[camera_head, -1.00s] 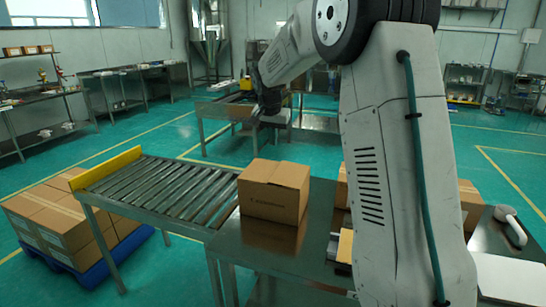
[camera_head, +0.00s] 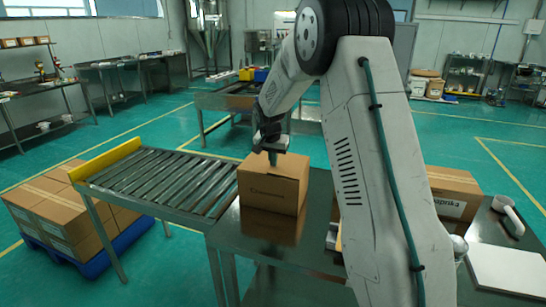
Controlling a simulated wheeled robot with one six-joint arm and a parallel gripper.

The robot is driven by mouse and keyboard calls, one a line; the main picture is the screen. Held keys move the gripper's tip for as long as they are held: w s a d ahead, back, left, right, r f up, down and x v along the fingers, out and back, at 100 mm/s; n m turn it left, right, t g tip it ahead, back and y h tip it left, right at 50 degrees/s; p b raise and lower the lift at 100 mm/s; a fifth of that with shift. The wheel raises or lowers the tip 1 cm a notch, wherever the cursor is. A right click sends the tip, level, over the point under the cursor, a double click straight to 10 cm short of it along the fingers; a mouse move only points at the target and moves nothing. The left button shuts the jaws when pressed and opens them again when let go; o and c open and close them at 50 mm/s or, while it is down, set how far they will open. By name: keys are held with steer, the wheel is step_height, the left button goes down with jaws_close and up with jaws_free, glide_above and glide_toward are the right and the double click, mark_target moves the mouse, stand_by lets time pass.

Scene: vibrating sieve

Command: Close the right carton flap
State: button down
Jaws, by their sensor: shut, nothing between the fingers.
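The brown carton (camera_head: 270,187) stands upright on the steel table, near the end of the roller conveyor. Its top looks mostly covered by flaps, but my gripper hides part of the top, so I cannot tell how each flap lies. My gripper (camera_head: 272,160) is shut and empty. It points down at the carton's top, around the middle of it; whether it touches the flap I cannot tell.
The roller conveyor (camera_head: 160,183) with a yellow end stop joins the steel table (camera_head: 290,258) on the left. Another carton (camera_head: 452,190) lies right of my arm, near a tape dispenser (camera_head: 508,215) and a white board (camera_head: 507,270). Stacked cartons (camera_head: 62,212) stand on a blue pallet.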

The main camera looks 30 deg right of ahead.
steer(key=shift+a+f, duration=0.1)
steer(key=shift+f, duration=0.65)
steer(key=shift+a+f, duration=0.1)
steer(key=shift+f, duration=0.25)
steer(key=shift+s, duration=0.1)
steer(key=shift+r, duration=1.25)
steer(key=w+v, duration=0.1)
steer(key=v, duration=1.1)
steer(key=shift+r, duration=0.4)
steer(key=shift+w, duration=0.1)
